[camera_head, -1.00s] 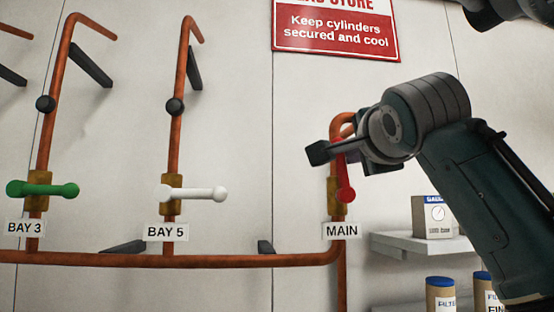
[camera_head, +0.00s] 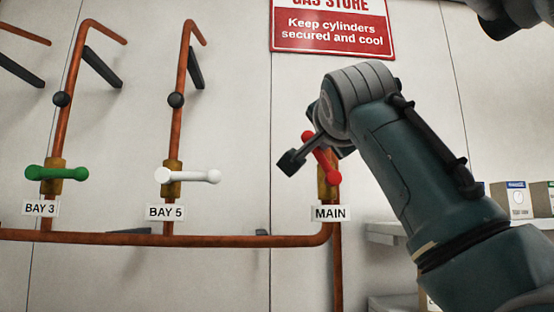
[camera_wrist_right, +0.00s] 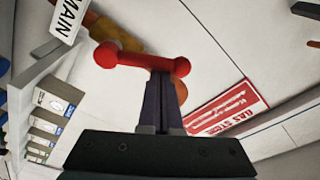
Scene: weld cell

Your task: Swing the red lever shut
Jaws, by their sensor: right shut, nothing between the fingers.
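The red lever (camera_head: 320,156) is on the brass valve (camera_head: 328,185) above the MAIN label (camera_head: 330,213). It is tilted, running from upper left to lower right. It also shows in the right wrist view (camera_wrist_right: 135,59). My right gripper (camera_head: 325,130) is at the lever, with its fingers mostly hidden by the wrist in the head view. In the wrist view the right gripper's fingers (camera_wrist_right: 164,80) are shut, with no part of the lever between them. Their tips are against or very near the lever; contact is not clear. My left gripper is not in view.
To the left, a green lever (camera_head: 57,173) is at BAY 3 and a white lever (camera_head: 188,176) at BAY 5, both horizontal. A copper pipe (camera_head: 200,240) runs below them. A shelf with boxes (camera_head: 512,200) is at the right. A red sign (camera_head: 332,28) hangs above.

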